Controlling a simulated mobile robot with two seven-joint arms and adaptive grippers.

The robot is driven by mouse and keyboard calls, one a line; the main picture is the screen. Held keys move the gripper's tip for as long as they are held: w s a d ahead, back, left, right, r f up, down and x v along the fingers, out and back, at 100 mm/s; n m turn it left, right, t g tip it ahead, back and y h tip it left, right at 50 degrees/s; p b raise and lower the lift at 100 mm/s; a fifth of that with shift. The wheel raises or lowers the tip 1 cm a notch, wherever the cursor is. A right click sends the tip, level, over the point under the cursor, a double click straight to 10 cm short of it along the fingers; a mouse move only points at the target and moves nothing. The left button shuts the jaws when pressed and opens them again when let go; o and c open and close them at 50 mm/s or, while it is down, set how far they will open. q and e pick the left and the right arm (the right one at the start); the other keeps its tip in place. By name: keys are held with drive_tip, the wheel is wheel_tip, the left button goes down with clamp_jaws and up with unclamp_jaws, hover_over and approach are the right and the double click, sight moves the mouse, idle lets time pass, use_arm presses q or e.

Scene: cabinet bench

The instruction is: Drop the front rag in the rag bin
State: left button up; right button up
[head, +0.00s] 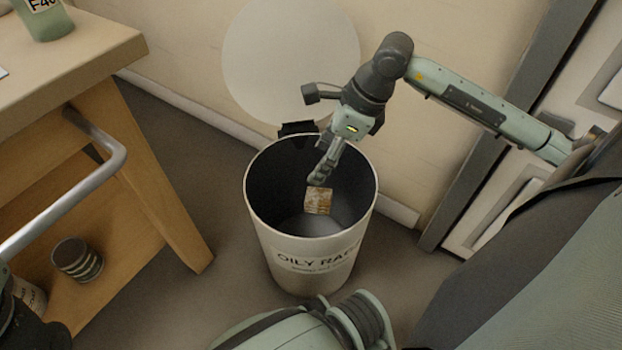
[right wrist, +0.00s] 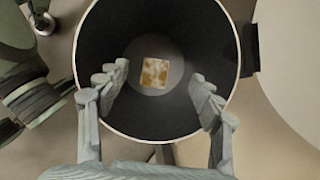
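The rag bin (head: 310,266) is a pale round can marked "OILY RA…", standing upright on the floor with its mouth open; its rim also shows in the right wrist view (right wrist: 84,20). A brown-and-white stained rag (head: 318,201) is inside the bin, below my right gripper (head: 318,178). In the right wrist view the rag (right wrist: 155,73) lies apart from both fingers, over the bin's grey bottom. I cannot tell whether it touches the bottom. My right gripper (right wrist: 158,92) is open and empty over the bin's mouth. My left gripper's fingers are not in view.
The round pale lid (head: 290,60) stands raised behind the bin, near the wall. A wooden bench (head: 90,50) with a metal handle (head: 85,190) is at left; a striped can (head: 77,259) stands on its lower shelf. A cabinet (head: 500,215) is at right.

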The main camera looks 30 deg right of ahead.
drive_tip(key=shift+r, duration=0.1)
drive_tip(key=v, duration=1.2)
drive_tip(key=shift+a, duration=0.1)
